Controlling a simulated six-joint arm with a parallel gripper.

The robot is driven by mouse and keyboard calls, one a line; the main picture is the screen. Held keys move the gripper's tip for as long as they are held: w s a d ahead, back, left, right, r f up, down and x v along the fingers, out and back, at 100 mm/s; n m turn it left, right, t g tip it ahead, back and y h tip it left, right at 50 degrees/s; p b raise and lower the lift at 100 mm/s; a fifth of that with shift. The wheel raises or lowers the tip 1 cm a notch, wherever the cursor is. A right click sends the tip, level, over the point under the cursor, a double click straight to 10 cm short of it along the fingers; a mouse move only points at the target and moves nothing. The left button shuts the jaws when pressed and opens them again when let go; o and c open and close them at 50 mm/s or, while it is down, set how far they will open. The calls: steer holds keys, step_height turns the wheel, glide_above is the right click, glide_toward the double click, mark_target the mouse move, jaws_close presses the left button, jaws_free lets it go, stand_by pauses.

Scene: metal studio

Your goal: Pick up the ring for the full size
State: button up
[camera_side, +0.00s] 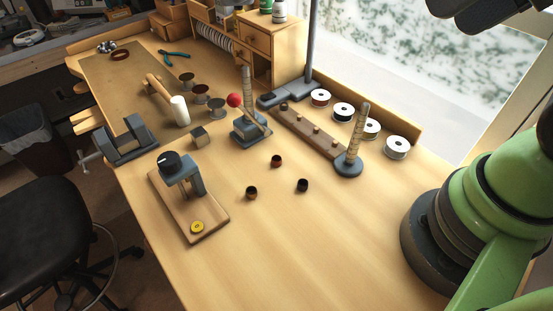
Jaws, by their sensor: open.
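Three small rings or short cylinders stand apart on the bare bench in the middle: a reddish-brown one (276,161), a brown one (251,193) and a dark, nearly black one (302,185). I cannot read any size mark on them. A stepped tapered post on a round dark base (350,160) stands upright to their right. A wooden strip with several pegs (322,142) lies beside that post. A grey press on a wooden board (209,219) stands to their left, with a yellow disc (197,227) on the board. My gripper's fingertips do not show; nothing touches the rings.
A grey lever tool with a red ball (235,100) stands behind the rings. A small metal block (199,136), a mallet (179,110) and a vise (126,144) are at the left. Several spools (396,147) line the back edge. The front bench (310,255) is clear.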

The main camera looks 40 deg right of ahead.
steer(key=n+g+h, duration=0.2)
steer(key=n+g, duration=0.2)
steer(key=g, duration=0.2)
glide_above(277, 155)
steer(key=s+a, duration=0.1)
steer(key=s, duration=0.1)
steer(key=f, duration=2.5)
steer(key=shift+w+a+f, duration=0.1)
steer(key=shift+w+f, duration=0.05)
steer(key=shift+w, duration=0.05)
steer(key=shift+w+d+f, duration=0.15)
steer(key=shift+w+f, duration=0.05)
steer(key=shift+f, duration=1.25)
steer(key=shift+w+d+f, duration=0.1)
steer(key=shift+w+f, duration=0.05)
steer(key=shift+f, duration=1.3)
steer(key=c, duration=1)
